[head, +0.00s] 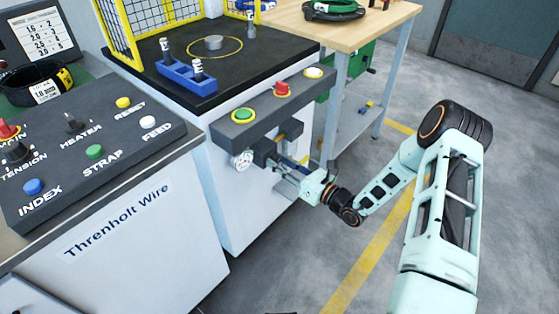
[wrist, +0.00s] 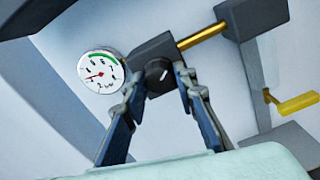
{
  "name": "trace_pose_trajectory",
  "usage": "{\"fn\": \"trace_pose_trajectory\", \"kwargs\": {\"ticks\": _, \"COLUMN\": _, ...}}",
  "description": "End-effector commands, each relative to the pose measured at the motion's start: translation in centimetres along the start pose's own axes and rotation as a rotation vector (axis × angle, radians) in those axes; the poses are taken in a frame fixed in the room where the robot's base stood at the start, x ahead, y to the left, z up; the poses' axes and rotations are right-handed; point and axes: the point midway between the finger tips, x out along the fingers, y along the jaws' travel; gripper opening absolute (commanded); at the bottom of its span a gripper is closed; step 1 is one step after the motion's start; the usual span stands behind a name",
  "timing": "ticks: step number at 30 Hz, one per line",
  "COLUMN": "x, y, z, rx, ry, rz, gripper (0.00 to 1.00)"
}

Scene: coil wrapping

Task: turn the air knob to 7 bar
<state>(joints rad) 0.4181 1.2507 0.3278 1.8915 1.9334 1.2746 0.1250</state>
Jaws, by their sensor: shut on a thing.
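The air knob (wrist: 157,74) is a small black round knob with a white mark, on a dark regulator block (wrist: 152,48) in the wrist view. My gripper (wrist: 158,82) has one finger on each side of the knob and is shut on it. In the head view my gripper (head: 276,157) reaches the front of the white machine, and the knob is hidden there. A round white pressure gauge (wrist: 101,71) with a green arc and a red needle sits left of the knob. The needle lies outside the green arc; its exact reading is too small to tell. The gauge (head: 242,160) also shows in the head view.
A brass pipe (wrist: 202,36) and a yellow handle (wrist: 298,104) are right of the knob. A ledge with buttons (head: 272,104) overhangs my gripper. A control console (head: 95,150) stands at left, a wooden workbench (head: 375,22) behind. The floor at right is clear.

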Motion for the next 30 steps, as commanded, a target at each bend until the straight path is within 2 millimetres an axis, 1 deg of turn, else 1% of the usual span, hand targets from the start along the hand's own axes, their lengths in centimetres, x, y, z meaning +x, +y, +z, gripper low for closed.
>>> {"fn": "trace_pose_trajectory", "kwargs": {"ticks": 2, "x": -0.07, "y": 0.02, "z": 0.26, "rx": 0.072, "ry": -0.001, "rz": -0.002, "gripper": 0.02}}
{"fn": "trace_pose_trajectory", "kwargs": {"ticks": 30, "x": -0.09, "y": 0.16, "z": 0.16, "rx": 0.965, "ry": 0.0, "rz": -0.002, "gripper": 0.01}}
